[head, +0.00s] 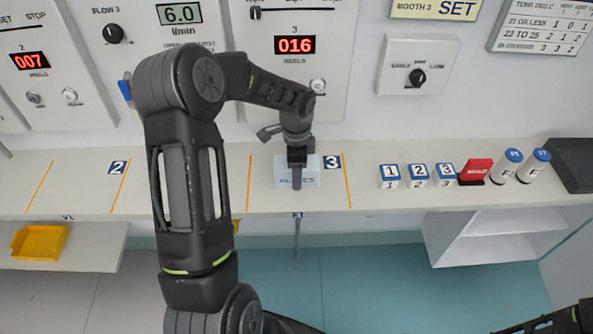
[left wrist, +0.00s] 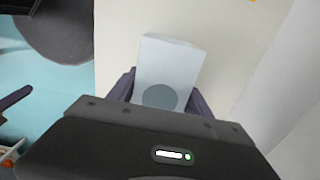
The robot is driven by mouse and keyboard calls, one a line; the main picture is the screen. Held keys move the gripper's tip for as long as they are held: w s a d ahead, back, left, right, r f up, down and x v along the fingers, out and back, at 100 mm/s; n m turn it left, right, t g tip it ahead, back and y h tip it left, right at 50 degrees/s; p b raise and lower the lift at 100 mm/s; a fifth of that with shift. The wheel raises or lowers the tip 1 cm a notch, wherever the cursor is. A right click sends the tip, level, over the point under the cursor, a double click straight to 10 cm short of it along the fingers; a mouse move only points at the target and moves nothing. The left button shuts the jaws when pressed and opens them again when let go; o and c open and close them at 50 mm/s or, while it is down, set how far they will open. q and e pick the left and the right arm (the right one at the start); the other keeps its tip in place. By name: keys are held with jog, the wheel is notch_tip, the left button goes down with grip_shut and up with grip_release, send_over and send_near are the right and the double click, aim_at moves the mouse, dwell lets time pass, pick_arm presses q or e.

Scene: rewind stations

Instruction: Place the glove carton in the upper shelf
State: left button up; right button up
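A white carton (head: 311,178) with partly covered lettering stands on the counter in station 3; I cannot read it fully. My left gripper (head: 297,178) comes down over it from above, with one purple-grey finger in front of its face. In the left wrist view the carton (left wrist: 170,70), with a grey disc on it, lies between the two fingers (left wrist: 160,98). I see no clear gap, but cannot tell whether they press on it. A white shelf unit (head: 490,222) with an upper and a lower level hangs under the counter at right. My right arm shows only partly at bottom right.
Blue-topped blocks (head: 418,176), a red item (head: 475,172) and two white cylinders (head: 507,166) stand on the counter (head: 215,190) right of station 3. A yellow bin (head: 39,242) sits on a lower ledge at left. Control panels line the wall behind.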

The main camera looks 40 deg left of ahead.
pick_arm(q)
grip_shut()
dwell(0.4)
jog(key=shift+r, duration=0.1)
notch_tip(320, 180, up, 10)
jog(key=shift+f+b, duration=0.1)
jog(key=shift+b, duration=0.75)
dwell(0.4)
